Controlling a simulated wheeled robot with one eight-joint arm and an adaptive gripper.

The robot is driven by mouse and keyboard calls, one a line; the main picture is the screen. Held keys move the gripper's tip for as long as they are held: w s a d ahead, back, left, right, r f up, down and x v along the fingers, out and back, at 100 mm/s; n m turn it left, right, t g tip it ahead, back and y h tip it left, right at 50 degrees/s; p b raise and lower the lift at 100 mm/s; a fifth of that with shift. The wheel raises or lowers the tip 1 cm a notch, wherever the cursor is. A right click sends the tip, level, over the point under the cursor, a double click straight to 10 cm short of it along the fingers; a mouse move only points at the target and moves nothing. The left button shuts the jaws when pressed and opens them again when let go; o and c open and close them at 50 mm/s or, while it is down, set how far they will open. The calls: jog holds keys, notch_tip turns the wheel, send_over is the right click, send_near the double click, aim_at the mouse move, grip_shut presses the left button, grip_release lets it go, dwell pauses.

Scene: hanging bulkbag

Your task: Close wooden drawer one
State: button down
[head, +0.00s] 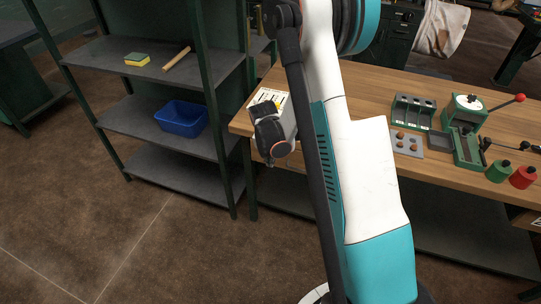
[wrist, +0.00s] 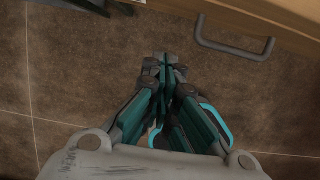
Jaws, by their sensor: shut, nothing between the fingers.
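A wooden drawer front (wrist: 275,14) runs along the top right of the wrist view. Its grey bar handle (wrist: 232,48) sticks out over the floor. My gripper (wrist: 165,62) is shut and empty, with its fingertips to the left of the handle and apart from it in the picture. I cannot tell how far the drawer stands out. In the head view my wrist is at the left end of the wooden workbench (head: 345,80), and my arm hides much of the bench front there. The fingers do not show clearly in that view.
A dark metal shelf unit (head: 165,165) stands left of the bench, with a blue bin (head: 182,118) and a yellow-green sponge (head: 137,60). A green press (head: 466,128) and several small parts stand on the bench's right. The brown floor in front is clear.

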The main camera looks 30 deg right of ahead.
aim_at(278, 157)
jog(key=w+d+f+b, duration=0.3)
jog(key=d+f, duration=0.1)
jog(key=f, duration=0.1)
jog(key=shift+w, duration=0.2)
dwell(0.3)
jog(key=shift+w+d, duration=0.9)
jog(key=shift+d, duration=0.1)
jog(key=shift+r, duration=0.1)
